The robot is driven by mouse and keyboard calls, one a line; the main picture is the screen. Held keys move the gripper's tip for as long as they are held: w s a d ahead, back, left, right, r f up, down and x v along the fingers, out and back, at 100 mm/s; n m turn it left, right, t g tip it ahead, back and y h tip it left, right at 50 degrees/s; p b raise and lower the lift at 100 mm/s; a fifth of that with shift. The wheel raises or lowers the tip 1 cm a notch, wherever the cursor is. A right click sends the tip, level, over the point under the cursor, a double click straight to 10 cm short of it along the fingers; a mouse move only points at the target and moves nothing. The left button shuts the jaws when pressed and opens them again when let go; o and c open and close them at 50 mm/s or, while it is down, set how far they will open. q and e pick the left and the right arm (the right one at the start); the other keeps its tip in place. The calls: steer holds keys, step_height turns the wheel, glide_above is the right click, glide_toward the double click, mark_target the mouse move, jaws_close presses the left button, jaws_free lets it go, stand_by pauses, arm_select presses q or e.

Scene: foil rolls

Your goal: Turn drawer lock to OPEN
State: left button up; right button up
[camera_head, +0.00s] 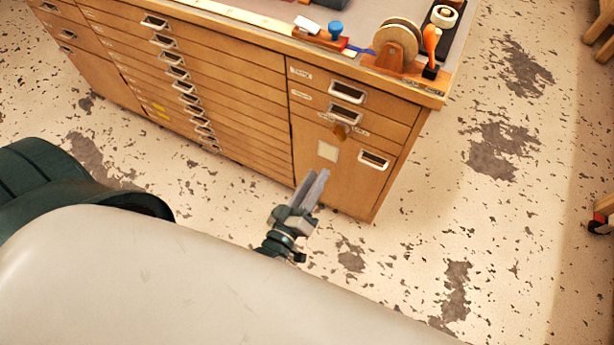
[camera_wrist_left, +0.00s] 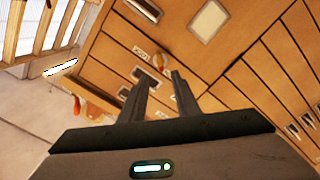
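The drawer lock shows as a small brass-brown piece (camera_head: 340,131) on the right-hand part of the wooden cabinet, below the upper drawer handles and above a pale square plate (camera_head: 328,151). In the left wrist view the lock (camera_wrist_left: 158,61) lies just beyond the fingertips, roughly in line with the gap between them. Its exact angle and any OPEN marking are too small to read. My left gripper (camera_head: 318,175) is in front of the cabinet, below the lock, apart from it. Its fingers are parted with nothing between them. My right gripper is not in view.
The wooden cabinet (camera_head: 236,103) has many shallow drawers with metal handles. On its top are a round roll on a stand (camera_head: 397,42), an orange-handled tool (camera_head: 431,40) and a blue knob (camera_head: 336,29).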

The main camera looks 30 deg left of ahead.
arm_select(q)
steer(key=shift+s+a, duration=0.1)
steer(key=shift+s, duration=1.9)
step_height(320, 180, down, 21)
steer(key=s+d+m+g+h, duration=0.2)
steer(key=s+d+m+g, duration=0.1)
steer(key=m+g, duration=0.35)
steer(key=s+a+f+m+g, duration=0.2)
steer(key=s+f, duration=0.2)
steer(key=f, duration=0.3)
steer(key=s+a+f+m+g+y, duration=0.1)
steer(key=s+a+f+m+g, duration=0.1)
steer(key=f, duration=0.6)
steer(key=shift+s+a+f+m+g, duration=0.2)
steer(key=shift+s+a+m+g, duration=0.15)
steer(key=shift+s+g, duration=0.55)
steer(key=shift+s, duration=0.15)
